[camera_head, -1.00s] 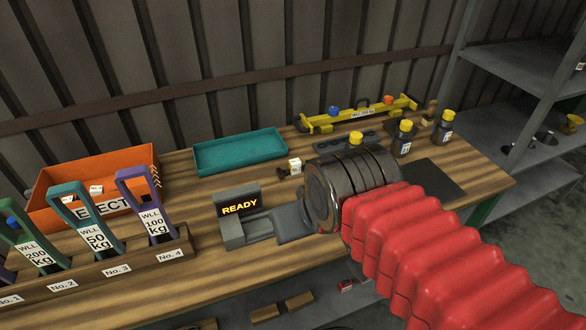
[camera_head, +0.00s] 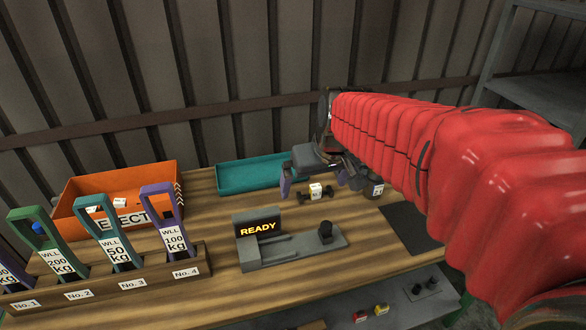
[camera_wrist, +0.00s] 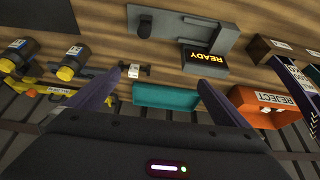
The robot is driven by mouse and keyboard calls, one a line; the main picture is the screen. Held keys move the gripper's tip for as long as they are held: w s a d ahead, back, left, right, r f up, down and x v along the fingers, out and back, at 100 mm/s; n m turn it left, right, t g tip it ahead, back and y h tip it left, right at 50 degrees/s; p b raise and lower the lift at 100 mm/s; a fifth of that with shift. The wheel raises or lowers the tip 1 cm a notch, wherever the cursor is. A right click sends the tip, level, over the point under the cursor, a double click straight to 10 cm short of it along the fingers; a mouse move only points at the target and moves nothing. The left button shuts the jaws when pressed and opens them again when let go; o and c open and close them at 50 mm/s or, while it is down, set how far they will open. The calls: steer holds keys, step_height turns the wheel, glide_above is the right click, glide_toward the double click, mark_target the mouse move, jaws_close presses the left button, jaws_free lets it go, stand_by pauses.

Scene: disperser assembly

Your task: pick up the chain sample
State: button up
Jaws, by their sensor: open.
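The chain sample (camera_head: 317,191), a short dark piece with a white tag, lies on the wooden bench in front of the teal tray. It also shows in the wrist view (camera_wrist: 136,71), just inside the left finger in that picture. My gripper (camera_head: 314,182) is open and empty, its fingers spread on either side of the sample in the head view. In the wrist view my gripper (camera_wrist: 160,82) has the sample off-centre between its fingers. I cannot tell the exact height of the fingertips above the bench.
The grey READY fixture (camera_head: 290,247) stands in front of the sample. The teal tray (camera_head: 245,177) is behind it, the orange REJECT bin (camera_head: 117,190) to the left. Dark bottles with yellow caps (camera_wrist: 73,64) and a yellow beam (camera_wrist: 50,88) are near my gripper's side.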

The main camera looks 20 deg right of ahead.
glide_toward(316, 187)
step_height(316, 187, up, 3)
steer(key=shift+s+d+f+g, duration=0.2)
steer(key=shift+s+g, duration=0.1)
steer(key=shift+s, duration=0.1)
steer(key=x, duration=0.8)
steer(key=shift+w+f, duration=0.15)
steer(key=shift+f, duration=0.05)
steer(key=shift+x, duration=2.6)
steer(key=shift+w+a, duration=0.15)
